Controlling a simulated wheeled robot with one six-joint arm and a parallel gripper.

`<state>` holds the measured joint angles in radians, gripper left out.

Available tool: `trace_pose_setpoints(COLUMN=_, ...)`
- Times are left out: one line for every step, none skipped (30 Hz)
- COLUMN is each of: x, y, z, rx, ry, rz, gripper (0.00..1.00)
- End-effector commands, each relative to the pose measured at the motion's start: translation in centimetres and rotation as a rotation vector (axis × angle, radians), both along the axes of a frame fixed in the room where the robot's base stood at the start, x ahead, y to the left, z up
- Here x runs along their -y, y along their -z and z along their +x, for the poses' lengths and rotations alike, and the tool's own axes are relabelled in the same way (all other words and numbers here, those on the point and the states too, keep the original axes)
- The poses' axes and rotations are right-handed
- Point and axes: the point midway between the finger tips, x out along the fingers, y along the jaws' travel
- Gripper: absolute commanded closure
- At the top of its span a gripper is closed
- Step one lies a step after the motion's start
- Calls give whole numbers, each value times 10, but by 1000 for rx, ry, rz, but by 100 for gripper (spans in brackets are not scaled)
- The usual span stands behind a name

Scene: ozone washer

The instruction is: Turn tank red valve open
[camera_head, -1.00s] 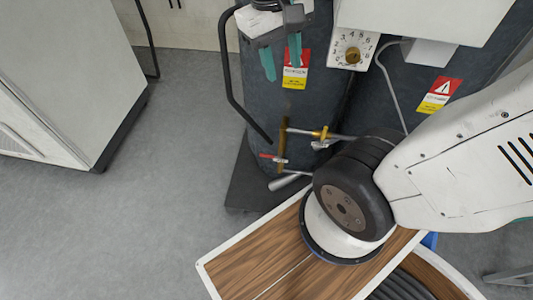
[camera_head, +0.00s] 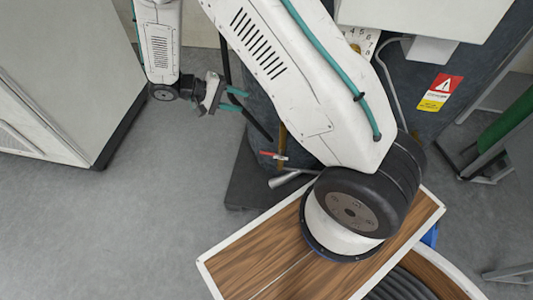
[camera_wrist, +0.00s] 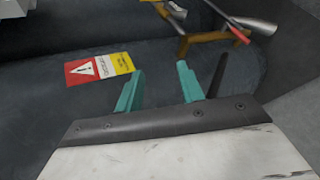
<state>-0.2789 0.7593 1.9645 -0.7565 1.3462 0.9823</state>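The red valve handle (camera_head: 273,155) sits low on the front of the dark grey tank (camera_head: 257,108), beside a brass pipe (camera_head: 282,137). In the wrist view the red handle (camera_wrist: 239,34) is at the upper right, next to the brass pipe (camera_wrist: 207,37). My gripper (camera_head: 244,101) is at the tank's left side, above and left of the handle and apart from it. Its two teal fingers are spread in the wrist view (camera_wrist: 160,68), with nothing between them. My arm hides much of the tank's front.
A metal nozzle (camera_head: 289,179) points out below the handle. A black bar (camera_head: 252,118) runs down the tank's left side, close to my gripper. A white cabinet (camera_head: 60,75) stands at the left. The grey floor (camera_head: 165,190) between is clear.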

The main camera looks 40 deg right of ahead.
Motion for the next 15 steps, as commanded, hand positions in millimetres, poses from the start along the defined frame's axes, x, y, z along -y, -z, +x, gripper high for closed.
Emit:
trace_pose_setpoints(x=-2, y=26, z=2, rx=-13, ry=-21, rz=-40, gripper=62)
trace_pose_setpoints(x=-3, y=39, z=4, rx=-16, ry=-34, rz=-63, gripper=62)
trace_pose_setpoints(x=-4, y=56, z=5, rx=-17, ry=-52, rz=-94, gripper=62)
trace_pose_setpoints(x=-4, y=70, z=5, rx=-18, ry=-64, rz=-115, gripper=62)
trace_pose_setpoints(x=-5, y=83, z=6, rx=-16, ry=-78, rz=-137, gripper=62)
trace_pose_setpoints(x=-5, y=101, z=5, rx=-17, ry=-99, rz=-165, gripper=62)
trace_pose_setpoints(x=-6, y=115, z=5, rx=-15, ry=-114, rz=-184, gripper=62)
trace_pose_setpoints(x=-5, y=129, z=4, rx=-14, ry=-131, rz=-204, gripper=62)
trace_pose_setpoints(x=-6, y=148, z=2, rx=-12, ry=-153, rz=-229, gripper=62)
trace_pose_setpoints(x=-5, y=162, z=-1, rx=-10, ry=-170, rz=-247, gripper=62)
trace_pose_setpoints(x=-5, y=175, z=-3, rx=-6, ry=-188, rz=-265, gripper=62)
trace_pose_setpoints(x=-5, y=193, z=-7, rx=-3, ry=-209, rz=-287, gripper=62)
trace_pose_setpoints(x=-4, y=205, z=-9, rx=0, ry=-226, rz=-301, gripper=62)
trace_pose_setpoints(x=-3, y=217, z=-13, rx=3, ry=-243, rz=-315, gripper=62)
trace_pose_setpoints(x=-2, y=232, z=-17, rx=8, ry=-263, rz=-332, gripper=62)
